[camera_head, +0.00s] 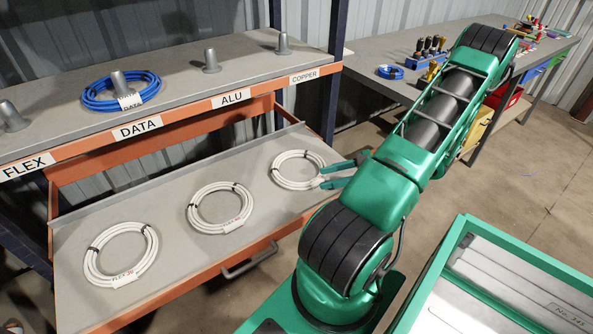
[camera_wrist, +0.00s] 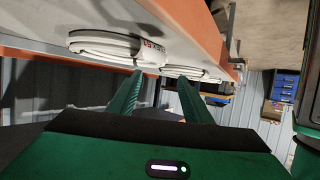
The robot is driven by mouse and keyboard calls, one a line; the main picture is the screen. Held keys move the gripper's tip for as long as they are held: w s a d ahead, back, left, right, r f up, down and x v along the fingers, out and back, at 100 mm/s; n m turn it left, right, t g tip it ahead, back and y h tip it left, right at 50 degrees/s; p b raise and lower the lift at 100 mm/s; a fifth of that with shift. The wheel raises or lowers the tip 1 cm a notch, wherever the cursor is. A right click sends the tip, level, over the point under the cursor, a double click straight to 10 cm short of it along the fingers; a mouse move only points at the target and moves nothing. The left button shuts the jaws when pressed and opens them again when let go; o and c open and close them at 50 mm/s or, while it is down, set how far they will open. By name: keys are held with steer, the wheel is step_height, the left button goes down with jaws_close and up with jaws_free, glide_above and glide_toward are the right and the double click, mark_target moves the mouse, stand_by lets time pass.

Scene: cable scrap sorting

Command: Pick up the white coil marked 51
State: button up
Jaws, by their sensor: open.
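Three white coils with black ties lie flat on the pulled-out grey drawer shelf (camera_head: 170,270): a left coil (camera_head: 93,262), a middle coil (camera_head: 193,210) and a right coil (camera_head: 277,177). The left one's label reads FLEX with a red number too small to read surely. My gripper (camera_head: 322,176) is open at the near right edge of the right coil, fingers pointing at its rim. In the wrist view the nearest coil (camera_wrist: 105,42) shows a label with red digits that may read 51, just beyond the fingertips (camera_wrist: 153,74). I cannot tell whether they touch it.
Above the drawer, a shelf labelled FLEX, DATA, ALU and COPPER has grey pegs (camera_head: 211,62) and a blue coil (camera_head: 90,97) around the DATA peg. A bench (camera_head: 375,62) with tools stands behind. A green-edged cart (camera_head: 455,240) is at the lower right.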

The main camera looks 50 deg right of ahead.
mark_target(298, 183)
steer(key=shift+x, duration=4.8)
steer(key=shift+r, duration=0.1)
jaws_close()
